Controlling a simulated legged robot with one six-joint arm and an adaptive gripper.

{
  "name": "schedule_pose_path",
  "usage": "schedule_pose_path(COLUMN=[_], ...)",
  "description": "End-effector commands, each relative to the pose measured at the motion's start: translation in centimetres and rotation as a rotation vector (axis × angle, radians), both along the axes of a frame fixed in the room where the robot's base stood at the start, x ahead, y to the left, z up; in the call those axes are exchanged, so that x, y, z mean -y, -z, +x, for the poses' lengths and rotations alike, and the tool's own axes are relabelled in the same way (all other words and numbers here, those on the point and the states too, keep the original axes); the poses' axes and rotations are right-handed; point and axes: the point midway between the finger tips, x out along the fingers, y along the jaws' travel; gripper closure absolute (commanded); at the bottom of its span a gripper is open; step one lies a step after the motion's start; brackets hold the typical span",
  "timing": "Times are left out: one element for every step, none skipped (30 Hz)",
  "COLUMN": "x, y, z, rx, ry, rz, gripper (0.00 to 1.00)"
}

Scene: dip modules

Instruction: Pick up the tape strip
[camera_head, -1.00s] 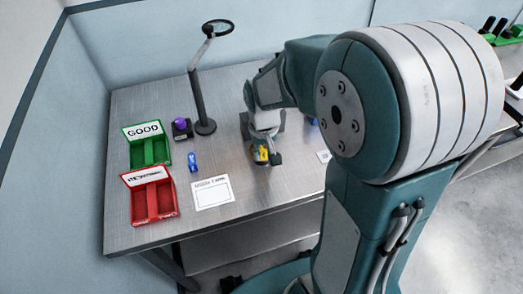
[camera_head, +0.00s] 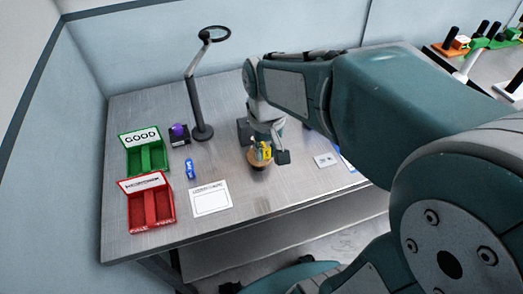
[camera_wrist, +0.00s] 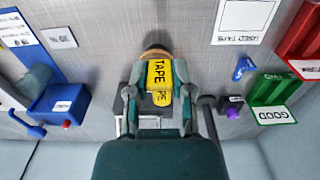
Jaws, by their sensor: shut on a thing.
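A yellow piece lettered TAPE (camera_wrist: 158,76), which I take as the tape strip, sits between my gripper's fingers (camera_wrist: 160,105) in the wrist view. In the head view the same yellow piece (camera_head: 266,150) shows at the end of my arm, over the middle of the table. My gripper (camera_head: 268,154) is shut on it. A brown round thing (camera_wrist: 156,50) lies right at the yellow piece's far end, partly hidden by it. I cannot tell whether the two touch or how high the strip is.
A white card marked for used tape (camera_head: 211,199) lies left of my gripper. A blue item (camera_head: 191,168), a green GOOD tray (camera_head: 147,154) and a red tray (camera_head: 151,204) are farther left. A lamp-like stand (camera_head: 201,100) rises behind. A blue box (camera_wrist: 60,104) stands nearby.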

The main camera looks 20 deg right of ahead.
Motion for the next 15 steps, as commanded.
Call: schedule_pose_path(x=[-0.1,-0.2,-0.2,-0.3,-0.4,-0.4,-0.5,-0.5,-0.6,-0.6,-0.7,-0.7,-0.7,-0.7,-0.8], y=[-0.6,-0.9,-1.2,-1.5,-1.8,-2.1,-2.3,-2.6,-2.8,-3.0,-3.1,-3.4,-3.5,-3.6,-3.7], z=[-1.1,-1.7,-2.6,-3.2,-3.8,-4.5,-5.0,-5.5,-6.2,-6.6,-7.0,-7.4,-7.7,-8.0,-8.3], rx=[0.004,0.004,0.004,0.004,0.005,0.005,0.004,0.004,0.004,0.003,0.003,0.003,0.003,0.002,0.001], ry=[-0.001,-0.001,-0.001,-0.001,-0.001,-0.001,-0.001,-0.001,-0.001,-0.001,-0.001,-0.001,-0.001,-0.001,-0.001], rz=[0.0,0.0,0.0,0.0,0.0,0.0,0.0,0.0,0.0,0.0,0.0,0.0,0.0,0.0,0.0], gripper=[0.97,0.97,0.97,0.97,0.97,0.97,0.97,0.97,0.97,0.97,0.97,0.97,0.97,0.97,0.97])
